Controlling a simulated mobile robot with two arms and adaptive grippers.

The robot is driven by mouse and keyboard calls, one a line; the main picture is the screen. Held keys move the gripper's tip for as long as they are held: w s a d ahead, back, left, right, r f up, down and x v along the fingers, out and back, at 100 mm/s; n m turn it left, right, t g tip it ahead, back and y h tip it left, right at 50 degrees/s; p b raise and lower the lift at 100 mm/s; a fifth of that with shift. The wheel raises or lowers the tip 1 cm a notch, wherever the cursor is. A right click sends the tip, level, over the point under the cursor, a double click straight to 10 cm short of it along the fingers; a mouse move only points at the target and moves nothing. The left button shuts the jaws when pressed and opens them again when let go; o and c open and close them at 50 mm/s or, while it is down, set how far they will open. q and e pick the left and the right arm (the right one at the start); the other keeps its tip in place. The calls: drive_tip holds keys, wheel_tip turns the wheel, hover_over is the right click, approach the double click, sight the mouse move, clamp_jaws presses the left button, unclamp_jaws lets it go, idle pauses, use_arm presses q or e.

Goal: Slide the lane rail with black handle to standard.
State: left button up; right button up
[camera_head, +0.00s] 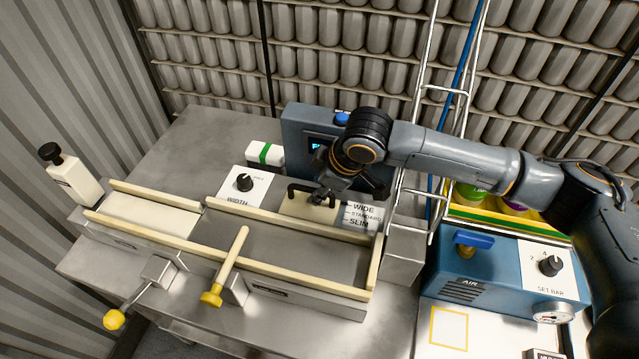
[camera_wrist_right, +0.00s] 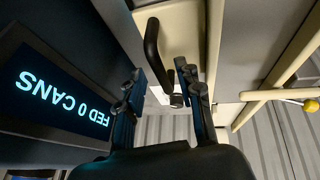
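The lane rail (camera_head: 262,216) is a cream bar along the far side of the grey lane, with a cream block (camera_head: 306,208) carrying a black handle (camera_head: 298,187). The handle also shows in the right wrist view (camera_wrist_right: 151,45). A label plate (camera_head: 362,217) right of the block reads WIDE, STANDARD, SLIM from back to front; which mark the rail lines up with I cannot tell. My right gripper (camera_head: 320,197) is at the right end of the handle. In the wrist view its fingers (camera_wrist_right: 168,92) are apart, with the handle's near end between them; contact is unclear. My left gripper is out of view.
A blue-grey screen unit (camera_head: 296,125) stands close behind the handle; its screen reads FED 0 CANS (camera_wrist_right: 55,95). A WIDTH knob (camera_head: 244,182) is left of the block. A wire can chute (camera_head: 398,190) rises at right. A yellow-ended lever (camera_head: 230,265) crosses the front rail.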

drive_tip(key=shift+c, duration=0.2)
clamp_jaws()
drive_tip(key=shift+s+a+r+p, duration=0.2)
drive_tip(key=shift+s+p, duration=0.2)
drive_tip(key=shift+p, duration=0.15)
drive_tip(key=shift+s+a+p, duration=0.15)
drive_tip(key=shift+s+p, duration=0.3)
drive_tip(key=shift+s, duration=0.15)
drive_tip(key=shift+f, duration=0.1)
drive_tip(key=shift+o, duration=0.2)
unclamp_jaws()
drive_tip(key=shift+w, duration=0.1)
